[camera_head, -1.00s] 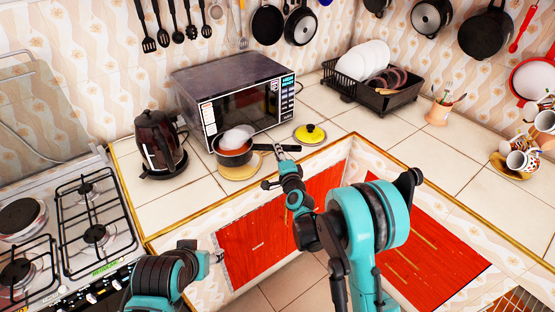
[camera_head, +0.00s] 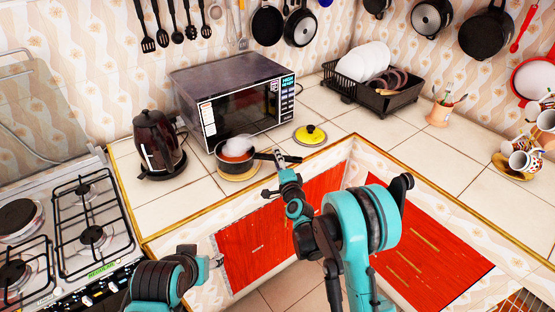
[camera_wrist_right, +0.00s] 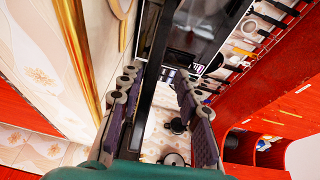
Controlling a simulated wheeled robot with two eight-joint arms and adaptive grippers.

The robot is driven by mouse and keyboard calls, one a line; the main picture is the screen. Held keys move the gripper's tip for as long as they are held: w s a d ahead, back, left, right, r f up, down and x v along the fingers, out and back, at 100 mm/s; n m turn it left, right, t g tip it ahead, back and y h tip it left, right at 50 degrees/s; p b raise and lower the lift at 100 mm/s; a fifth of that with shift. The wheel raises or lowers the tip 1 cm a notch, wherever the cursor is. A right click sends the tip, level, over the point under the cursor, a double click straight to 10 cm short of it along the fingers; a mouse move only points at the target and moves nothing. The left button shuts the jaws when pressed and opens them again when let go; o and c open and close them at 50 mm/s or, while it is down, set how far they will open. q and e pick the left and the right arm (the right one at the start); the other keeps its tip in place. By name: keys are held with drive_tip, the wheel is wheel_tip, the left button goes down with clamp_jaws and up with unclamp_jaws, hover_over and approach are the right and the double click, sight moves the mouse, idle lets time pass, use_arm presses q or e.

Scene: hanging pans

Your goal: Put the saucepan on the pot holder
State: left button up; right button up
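The dark saucepan (camera_head: 221,157) sits on the round, tan pot holder (camera_head: 240,176) in front of the microwave in the head view. Its pale orange inside shows, with something whitish at the top. Its dark handle points right, toward my right gripper (camera_head: 284,160). In the right wrist view, my right gripper (camera_wrist_right: 157,78) has its fingers apart. A long dark bar, apparently the handle (camera_wrist_right: 150,75), lies between them, with a gap on the right side. My left arm is at the lower left of the head view; its fingers cannot be made out.
A microwave (camera_head: 240,100) stands behind the saucepan and a dark kettle (camera_head: 158,142) to its left. A dish rack (camera_head: 385,98) stands farther right. The gas stove (camera_head: 65,235) is at left.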

drive_tip(key=s+d+r+n+g, duration=0.2)
drive_tip(key=s+n, duration=0.1)
drive_tip(key=s, duration=0.4)
drive_tip(key=s+d+r+n+g+b, duration=0.1)
drive_tip(key=s+d+r+n, duration=0.15)
drive_tip(key=s, duration=0.45)
drive_tip(key=s+d+r+n+g, duration=0.1)
drive_tip(key=s+d+n+g, duration=0.15)
drive_tip(key=s, duration=0.45)
drive_tip(key=s+d+f+n+g+h, duration=0.1)
drive_tip(key=s+d+n+g+h, duration=0.1)
drive_tip(key=s+d, duration=0.3)
drive_tip(key=s+d+f+n+g+h, duration=0.2)
drive_tip(key=s+d+n, duration=0.2)
drive_tip(key=s, duration=1)
drive_tip(key=shift+d+f+h, duration=0.25)
drive_tip(key=shift+d+h, duration=0.05)
drive_tip(key=shift+d, duration=0.65)
